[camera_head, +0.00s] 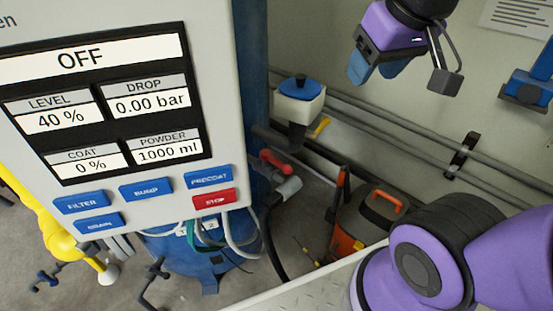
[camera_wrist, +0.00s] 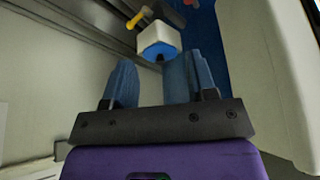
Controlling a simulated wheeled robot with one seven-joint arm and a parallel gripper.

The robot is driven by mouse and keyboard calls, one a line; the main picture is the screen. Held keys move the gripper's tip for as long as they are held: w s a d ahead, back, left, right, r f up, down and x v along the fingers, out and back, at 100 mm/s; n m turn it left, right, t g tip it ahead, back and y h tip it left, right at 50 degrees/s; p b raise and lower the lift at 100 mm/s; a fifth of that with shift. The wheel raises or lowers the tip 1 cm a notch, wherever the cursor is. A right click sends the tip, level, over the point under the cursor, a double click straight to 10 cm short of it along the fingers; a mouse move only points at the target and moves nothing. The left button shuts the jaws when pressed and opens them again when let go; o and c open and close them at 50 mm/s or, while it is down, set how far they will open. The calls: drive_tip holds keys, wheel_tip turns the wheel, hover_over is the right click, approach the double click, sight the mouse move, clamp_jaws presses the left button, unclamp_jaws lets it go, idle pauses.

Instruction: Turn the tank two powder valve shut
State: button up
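A white hopper (camera_head: 297,104) with a blue lid (camera_head: 300,88) stands against the wall, right of the blue column. A yellow valve handle (camera_head: 321,126) sticks out below it to the right. In the wrist view the yellow handle (camera_wrist: 135,20) shows beyond the white hopper (camera_wrist: 158,36). A red handle (camera_head: 276,161) sits lower on the pipework. No label shows which is the tank two powder valve. My gripper (camera_head: 374,70) hangs above and right of the hopper, apart from both handles. In the wrist view my gripper (camera_wrist: 152,60) has its blue fingers apart, with nothing between them.
A control panel (camera_head: 120,90) fills the left and reads OFF, powder 1000 ml. Grey pipes (camera_head: 400,135) run along the wall. An orange and grey machine (camera_head: 365,220) stands on the floor below. A blue wall fitting (camera_head: 528,88) is at right.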

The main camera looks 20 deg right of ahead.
drive_tip(key=w+a+f+n+g, duration=0.1)
drive_tip(key=w+f, duration=0.3)
drive_tip(key=w, duration=0.4)
drive_tip(key=n+g+h, duration=0.2)
drive_tip(key=n+g, duration=0.1)
drive_tip(key=n, duration=0.1)
hover_over(277, 160)
drive_tip(key=s+a, duration=0.1)
drive_tip(key=a, duration=0.1)
wheel_tip(277, 160, down, 21)
drive_tip(key=f, duration=0.3)
drive_tip(key=d+f, duration=0.1)
drive_tip(key=f, duration=0.3)
drive_tip(key=w+d+f, duration=0.1)
drive_tip(key=f, duration=0.2)
drive_tip(key=shift+f, duration=0.2)
drive_tip(key=shift+c, duration=0.5)
clamp_jaws()
